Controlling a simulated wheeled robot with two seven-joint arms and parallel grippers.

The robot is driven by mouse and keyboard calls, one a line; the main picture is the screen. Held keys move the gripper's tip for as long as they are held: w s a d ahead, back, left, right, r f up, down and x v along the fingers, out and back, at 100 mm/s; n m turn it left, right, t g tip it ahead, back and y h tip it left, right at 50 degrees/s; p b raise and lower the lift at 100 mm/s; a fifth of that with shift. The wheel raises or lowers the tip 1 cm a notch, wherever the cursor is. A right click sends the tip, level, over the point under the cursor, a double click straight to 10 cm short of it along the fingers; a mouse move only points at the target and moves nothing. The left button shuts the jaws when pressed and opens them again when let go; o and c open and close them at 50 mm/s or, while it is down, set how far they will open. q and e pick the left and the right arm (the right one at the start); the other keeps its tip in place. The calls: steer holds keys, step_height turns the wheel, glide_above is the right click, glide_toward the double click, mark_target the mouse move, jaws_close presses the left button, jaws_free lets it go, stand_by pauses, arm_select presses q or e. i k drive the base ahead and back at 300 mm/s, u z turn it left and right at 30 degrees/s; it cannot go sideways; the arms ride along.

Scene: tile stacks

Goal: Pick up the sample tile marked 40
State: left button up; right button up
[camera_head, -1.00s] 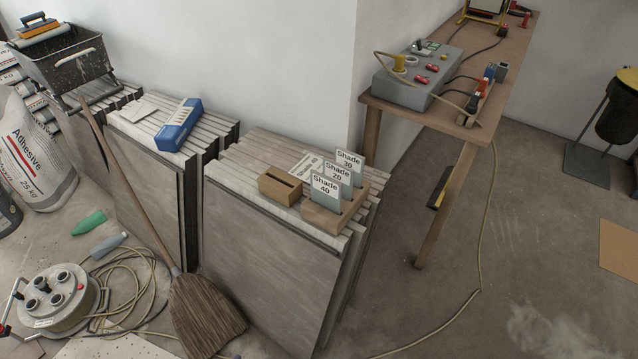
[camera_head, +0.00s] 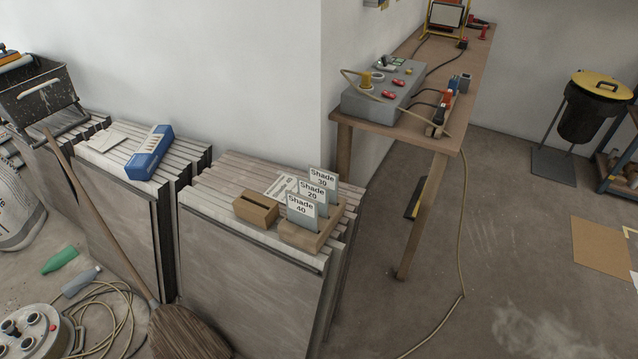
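The sample tile marked "Shade 40" (camera_head: 300,212) stands upright at the front of a wooden slotted holder (camera_head: 318,238). The tile marked "Shade 20" (camera_head: 313,191) stands behind it, and the tile marked "Shade 30" (camera_head: 323,176) is at the back. The holder rests on top of the rightmost tile stack (camera_head: 245,262). A smaller wooden block with one empty slot (camera_head: 256,208) is just left of it. A white labelled card (camera_head: 281,187) lies flat behind the block, partly hidden. Neither of my grippers is in view.
A wooden workbench (camera_head: 403,130) with a grey power box (camera_head: 383,92) stands right of the stack, its cable hanging to the floor. A broom (camera_head: 185,330) leans against the stacks at front left. A blue box (camera_head: 149,152) lies on the middle stack.

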mark_target(302, 211)
steer(key=u, duration=0.1)
steer(key=k, duration=0.4)
steer(key=u, duration=1.3)
steer(key=i, duration=0.95)
steer(key=z, duration=0.85)
steer(key=i, duration=0.4)
steer(key=z, duration=0.3)
